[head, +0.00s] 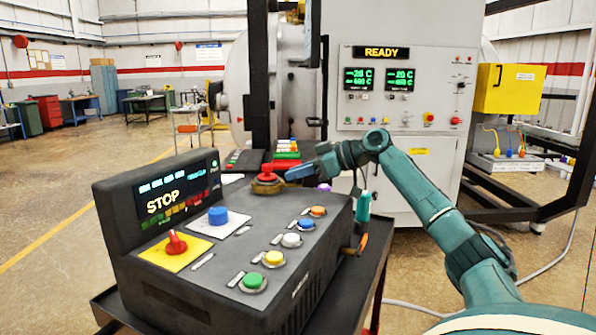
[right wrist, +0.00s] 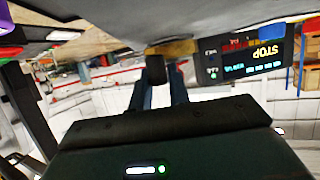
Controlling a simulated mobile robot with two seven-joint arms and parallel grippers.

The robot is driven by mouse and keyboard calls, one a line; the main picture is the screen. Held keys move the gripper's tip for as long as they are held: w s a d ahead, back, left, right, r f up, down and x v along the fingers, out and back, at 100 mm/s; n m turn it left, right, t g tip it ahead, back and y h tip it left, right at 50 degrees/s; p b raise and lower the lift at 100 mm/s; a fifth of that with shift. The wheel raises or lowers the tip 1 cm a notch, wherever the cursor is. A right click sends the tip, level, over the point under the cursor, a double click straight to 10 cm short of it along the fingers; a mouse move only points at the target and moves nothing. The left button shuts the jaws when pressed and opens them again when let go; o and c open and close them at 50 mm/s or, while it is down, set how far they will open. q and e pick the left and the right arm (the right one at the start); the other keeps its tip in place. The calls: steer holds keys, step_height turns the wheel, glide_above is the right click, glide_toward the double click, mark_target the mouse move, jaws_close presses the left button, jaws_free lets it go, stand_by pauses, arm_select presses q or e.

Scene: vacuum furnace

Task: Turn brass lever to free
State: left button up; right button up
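My right gripper (head: 293,174) reaches in from the right over the far edge of the dark control console (head: 225,280), close beside a red knob (head: 267,169) with a brass-coloured base. In the right wrist view, a brass-coloured bar (right wrist: 180,47), which looks like the lever, sits against the grey console surface with a dark stubby end piece (right wrist: 156,68). The two blue fingers of my right gripper (right wrist: 162,80) stand apart around this dark end, with a gap visible on one side. Firm contact cannot be made out. My left gripper is not in view.
The console carries a STOP display (head: 165,200), a red rotary switch (head: 176,243) on a yellow plate, a blue knob (head: 217,215) and several coloured push buttons. The furnace cabinet (head: 410,150) with a READY display stands behind. A dark cart holds the console.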

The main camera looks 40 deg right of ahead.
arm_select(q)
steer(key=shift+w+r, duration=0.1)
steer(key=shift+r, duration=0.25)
arm_select(e)
steer(key=o, duration=0.4)
